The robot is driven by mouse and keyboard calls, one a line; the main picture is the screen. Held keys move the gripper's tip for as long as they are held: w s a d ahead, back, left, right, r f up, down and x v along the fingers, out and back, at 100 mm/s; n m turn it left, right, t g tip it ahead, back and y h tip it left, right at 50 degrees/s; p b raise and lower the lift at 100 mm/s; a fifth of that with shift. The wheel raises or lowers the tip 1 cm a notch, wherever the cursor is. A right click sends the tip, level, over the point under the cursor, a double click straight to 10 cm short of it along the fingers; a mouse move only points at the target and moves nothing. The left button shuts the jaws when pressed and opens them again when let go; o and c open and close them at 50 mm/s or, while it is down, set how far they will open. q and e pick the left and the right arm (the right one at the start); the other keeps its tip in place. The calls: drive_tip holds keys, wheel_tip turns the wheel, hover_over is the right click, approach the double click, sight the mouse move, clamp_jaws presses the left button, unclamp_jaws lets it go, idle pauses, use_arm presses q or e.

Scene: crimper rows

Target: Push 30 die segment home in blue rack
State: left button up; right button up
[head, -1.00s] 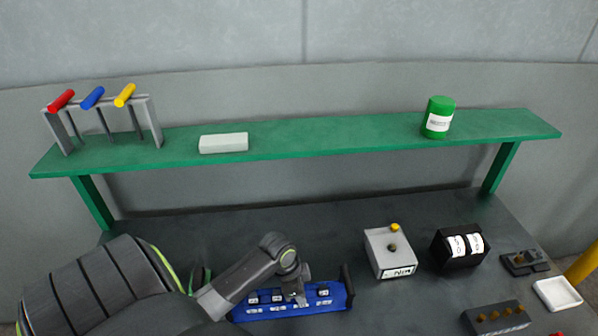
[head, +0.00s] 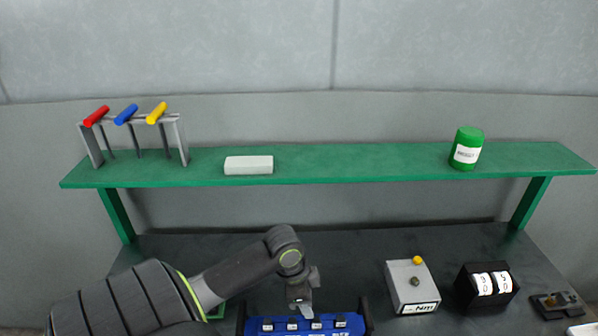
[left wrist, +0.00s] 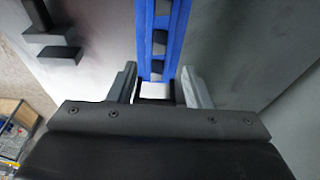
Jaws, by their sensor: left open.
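The blue rack (head: 355,325) lies at the bottom edge of the head view, partly cut off. Several dark die segments with pale tops sit in a row in it. Their numbers are too small to read, so I cannot tell which is 30. My left gripper (head: 301,308) is over the far edge of the rack, near its middle. In the left wrist view the rack shows as blue rails (left wrist: 144,40) with dark slots. A pale-topped block (left wrist: 155,91) shows between the open fingers of my left gripper (left wrist: 161,84), with gaps at both sides. My right gripper is not in view.
A grey box with a yellow knob (head: 403,288) and a black box with white number dials (head: 487,283) stand right of the rack. A green shelf (head: 350,168) spans the back, carrying T-handled tools, a pale block and a green can. Bare dark table lies behind the rack.

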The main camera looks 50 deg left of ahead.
use_arm(q)
drive_tip(key=v, duration=0.7)
drive_tip(key=shift+r, duration=0.2)
idle(0.4)
